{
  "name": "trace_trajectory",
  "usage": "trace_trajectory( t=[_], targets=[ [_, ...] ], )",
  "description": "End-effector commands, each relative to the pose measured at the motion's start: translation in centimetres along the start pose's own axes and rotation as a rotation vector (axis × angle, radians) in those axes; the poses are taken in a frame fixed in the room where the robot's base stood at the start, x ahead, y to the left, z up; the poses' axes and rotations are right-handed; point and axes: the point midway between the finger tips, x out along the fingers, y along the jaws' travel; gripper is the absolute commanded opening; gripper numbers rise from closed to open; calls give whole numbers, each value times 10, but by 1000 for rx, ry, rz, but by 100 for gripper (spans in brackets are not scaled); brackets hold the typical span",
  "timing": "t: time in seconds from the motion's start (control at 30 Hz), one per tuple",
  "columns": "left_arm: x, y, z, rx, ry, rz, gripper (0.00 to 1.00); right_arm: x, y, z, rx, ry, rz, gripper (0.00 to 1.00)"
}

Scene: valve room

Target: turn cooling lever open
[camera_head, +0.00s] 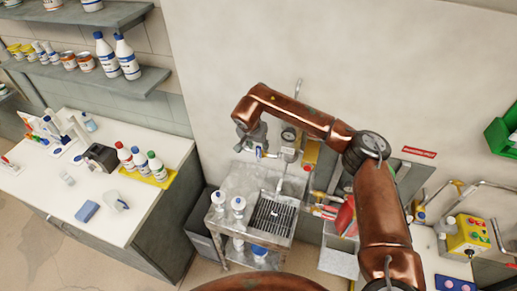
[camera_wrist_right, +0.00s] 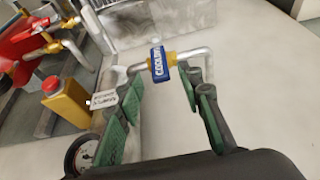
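The cooling lever (camera_wrist_right: 158,64) is a blue handle with white "COOLING" lettering, on a yellow fitting of a bent silver pipe (camera_wrist_right: 203,52). It lies across the pipe in the right wrist view; a small blue part (camera_head: 259,152) shows by the gripper in the head view. My right gripper (camera_wrist_right: 165,82) has its green-padded fingers spread, one to each side of the lever, which appears just beyond or between the fingertips. Contact cannot be told. In the head view the right gripper (camera_head: 256,146) is at the wall above the steel sink. My left gripper is not in view.
A round gauge (camera_head: 289,133) and a yellow box with a red button (camera_wrist_right: 63,100) are close to the gripper. Below stands a steel sink stand (camera_head: 238,184) with white bottles. A bench (camera_head: 115,222) is at left.

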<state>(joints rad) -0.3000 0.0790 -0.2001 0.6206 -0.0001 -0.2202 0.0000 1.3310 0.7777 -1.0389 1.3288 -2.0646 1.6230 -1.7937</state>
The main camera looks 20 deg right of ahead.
Motion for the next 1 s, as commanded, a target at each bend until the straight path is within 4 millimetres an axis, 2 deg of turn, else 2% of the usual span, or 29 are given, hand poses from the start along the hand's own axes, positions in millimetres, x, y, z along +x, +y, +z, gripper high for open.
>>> trace_trajectory(
  t=[0.1, 0.3, 0.63, 1.0],
  targets=[
    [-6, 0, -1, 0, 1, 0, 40, 18, 0, 1, 0, -4, 0, 34],
    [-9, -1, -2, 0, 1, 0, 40, 36, -1, 1, 0, -2, -2, 34],
    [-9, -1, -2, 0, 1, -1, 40, 40, -1, 1, 0, -1, -2, 33],
    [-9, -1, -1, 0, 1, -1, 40, 40, -1, 1, 1, -2, -3, 8]
  ],
)
